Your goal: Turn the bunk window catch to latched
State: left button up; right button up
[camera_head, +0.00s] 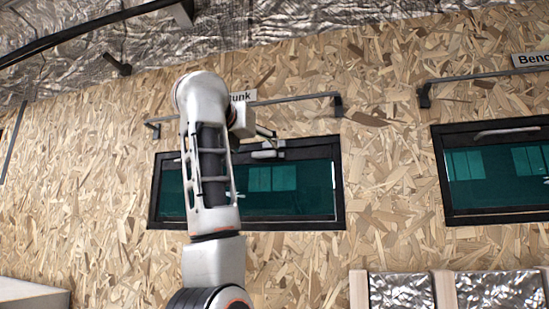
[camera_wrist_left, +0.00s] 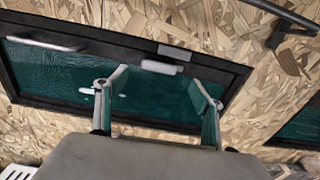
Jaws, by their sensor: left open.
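The bunk window (camera_head: 342,190) is a dark-framed pane in the chipboard wall, partly hidden by my left arm. Its catch, a small light-grey bar (camera_wrist_left: 158,67) beside a grey block (camera_wrist_left: 176,52), sits at the frame's upper edge; it also shows in the head view (camera_head: 266,154). The bar lies roughly along the frame edge. My left gripper (camera_wrist_left: 160,84) is open, its fingers apart on either side of the catch in the wrist picture; nothing is between them that I can tell is gripped. In the head view the fingers (camera_head: 266,134) are small and partly hidden. My right gripper is not in view.
A sign ending in "unk" (camera_head: 243,96) and a dark rail (camera_head: 300,98) are above the window. A pale handle (camera_wrist_left: 45,43) is on the frame. A second window (camera_head: 440,175) is at the right. Foil-covered panels (camera_head: 402,290) stand below.

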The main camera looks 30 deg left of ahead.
aim_at(265, 155)
pick_arm(q)
jog(key=p+x, duration=0.3)
jog(key=x, duration=0.4)
jog(key=shift+r, duration=0.3)
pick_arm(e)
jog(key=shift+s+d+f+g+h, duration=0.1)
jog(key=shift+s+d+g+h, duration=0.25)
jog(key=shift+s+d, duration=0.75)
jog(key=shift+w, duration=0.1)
pick_arm(q)
jog(key=c, duration=1.1)
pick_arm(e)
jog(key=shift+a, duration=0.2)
